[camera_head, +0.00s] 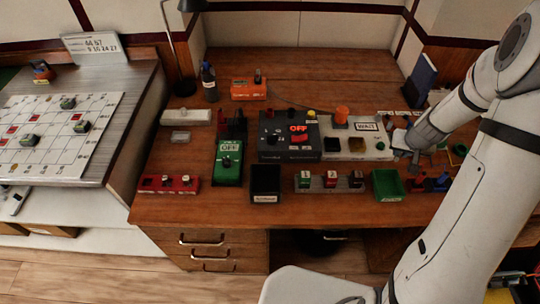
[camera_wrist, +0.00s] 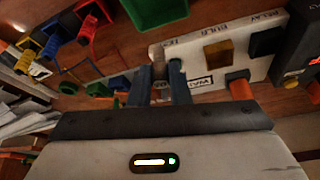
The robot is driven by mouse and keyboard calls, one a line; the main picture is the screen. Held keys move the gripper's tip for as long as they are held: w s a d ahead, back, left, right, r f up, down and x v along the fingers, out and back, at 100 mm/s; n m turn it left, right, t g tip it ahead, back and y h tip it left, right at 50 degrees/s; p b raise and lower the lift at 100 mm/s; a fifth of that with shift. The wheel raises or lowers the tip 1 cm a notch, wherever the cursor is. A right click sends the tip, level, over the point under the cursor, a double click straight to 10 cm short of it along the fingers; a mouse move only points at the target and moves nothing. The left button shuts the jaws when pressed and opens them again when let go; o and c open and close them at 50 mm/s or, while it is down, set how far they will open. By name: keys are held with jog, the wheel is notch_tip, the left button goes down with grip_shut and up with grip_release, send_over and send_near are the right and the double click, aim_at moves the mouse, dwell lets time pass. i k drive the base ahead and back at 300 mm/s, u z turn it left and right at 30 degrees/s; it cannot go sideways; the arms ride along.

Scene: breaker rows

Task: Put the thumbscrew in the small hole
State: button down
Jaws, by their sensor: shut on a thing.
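My gripper (camera_head: 414,157) is at the right end of the white panel (camera_head: 377,153), low over the desk. In the wrist view its two blue-grey fingers (camera_wrist: 164,82) are shut on a small brownish-grey piece, which I take to be the thumbscrew (camera_wrist: 159,68). The fingers hide much of it. In the wrist view the white panel (camera_wrist: 203,82) lies just beyond the fingertips, with printed labels, a brown square (camera_wrist: 217,54), a dark square (camera_wrist: 268,41) and an orange knob (camera_wrist: 240,86). I cannot make out the small hole; whether the piece touches the panel is unclear.
A black box with a red OFF switch (camera_head: 299,133) stands left of the panel. A blue binder (camera_head: 421,78) stands behind. The desk's back middle is clear.

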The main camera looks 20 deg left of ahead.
aim_at(150, 184)
jog(key=u, duration=0.6)
jog(key=i, duration=0.5)
jog(key=u, duration=1.8)
